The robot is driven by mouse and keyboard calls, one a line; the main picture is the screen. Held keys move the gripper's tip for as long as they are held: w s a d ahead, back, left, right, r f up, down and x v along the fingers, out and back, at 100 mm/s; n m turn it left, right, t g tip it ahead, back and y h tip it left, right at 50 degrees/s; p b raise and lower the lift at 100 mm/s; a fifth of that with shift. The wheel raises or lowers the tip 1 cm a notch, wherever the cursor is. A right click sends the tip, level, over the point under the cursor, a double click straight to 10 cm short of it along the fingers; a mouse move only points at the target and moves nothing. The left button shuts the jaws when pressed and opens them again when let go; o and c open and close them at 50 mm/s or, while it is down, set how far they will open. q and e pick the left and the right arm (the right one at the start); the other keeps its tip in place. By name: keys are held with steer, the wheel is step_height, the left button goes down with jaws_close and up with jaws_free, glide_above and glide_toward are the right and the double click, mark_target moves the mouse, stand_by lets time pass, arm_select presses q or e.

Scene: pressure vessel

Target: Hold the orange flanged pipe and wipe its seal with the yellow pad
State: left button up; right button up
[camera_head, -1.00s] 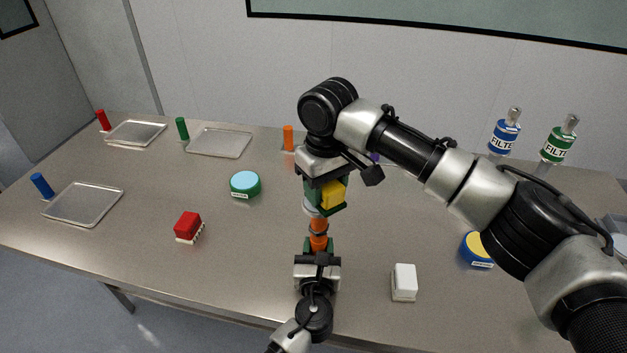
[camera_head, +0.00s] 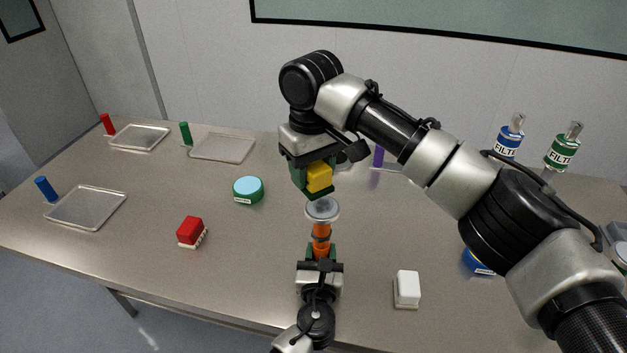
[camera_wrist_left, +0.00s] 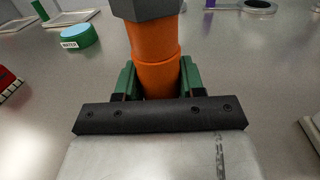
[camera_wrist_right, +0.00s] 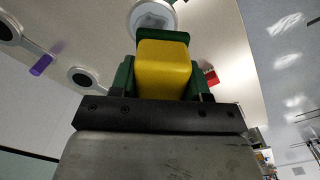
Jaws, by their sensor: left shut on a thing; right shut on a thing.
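The orange flanged pipe (camera_head: 321,232) stands upright near the table's front middle, with a grey disc-shaped flange (camera_head: 322,209) on top. My left gripper (camera_head: 320,254) is shut on its lower orange part, which also shows between the green fingers in the left wrist view (camera_wrist_left: 155,75). My right gripper (camera_head: 314,180) is shut on the yellow pad (camera_head: 319,176) and holds it above the flange, apart from it. In the right wrist view the pad (camera_wrist_right: 163,70) sits between the green fingers, with the pale round flange face (camera_wrist_right: 153,17) beyond it.
A white block (camera_head: 407,287) stands right of the pipe. A red-topped brush (camera_head: 190,231) and a green-and-blue round tin (camera_head: 248,189) lie to the left. Trays (camera_head: 87,207) are at the far left. Filter bottles (camera_head: 509,138) stand at the back right, behind my right arm.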

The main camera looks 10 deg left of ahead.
steer(key=shift+r, duration=1.8)
steer(key=shift+f, duration=0.15)
